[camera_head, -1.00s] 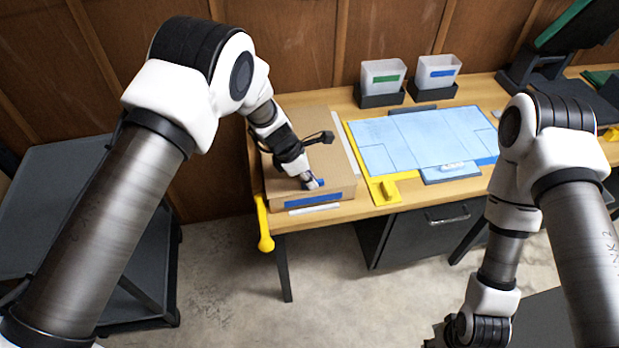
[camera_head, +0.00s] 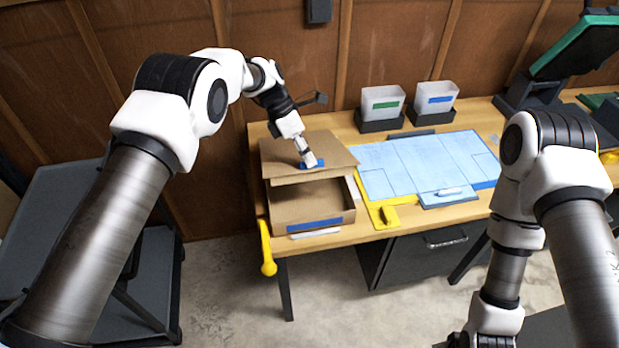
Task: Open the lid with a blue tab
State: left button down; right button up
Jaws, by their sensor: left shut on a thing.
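A brown cardboard box (camera_head: 309,226) with a blue strip on its front stands at the left end of the wooden table. Its brown lid (camera_head: 279,158) is tilted up, with the front edge raised above the box. Part of the box's inside shows under it. The blue tab (camera_head: 312,164) is at the lid's front edge. My left gripper (camera_head: 311,160) is shut on the blue tab and partly hides it. My right arm is at the right, and its gripper (camera_head: 478,341) is cut off by the bottom edge, so its fingers do not show.
A light blue mat (camera_head: 415,160) with a yellow edge lies right of the box. Two pale bins, one with a green label (camera_head: 382,104) and one with a blue label (camera_head: 440,99), stand behind it. A yellow handle (camera_head: 267,250) hangs at the table's left front corner.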

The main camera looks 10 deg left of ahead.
pick_arm(q)
jog(key=shift+w+a+r, duration=0.15)
jog(key=shift+w+r, duration=0.4)
jog(key=shift+r, duration=0.25)
jog(key=shift+w+a+r, duration=0.2)
jog(key=shift+w+r, duration=0.3)
jog(key=shift+r, duration=0.35)
jog(key=shift+w+a+r, duration=0.15)
jog(key=shift+w+r, duration=0.4)
jog(key=shift+r, duration=0.25)
jog(key=c, duration=1.2)
grip_release()
jog(key=shift+w+f, duration=0.25)
jog(key=shift+w, duration=0.05)
notch_tip(320, 180, up, 10)
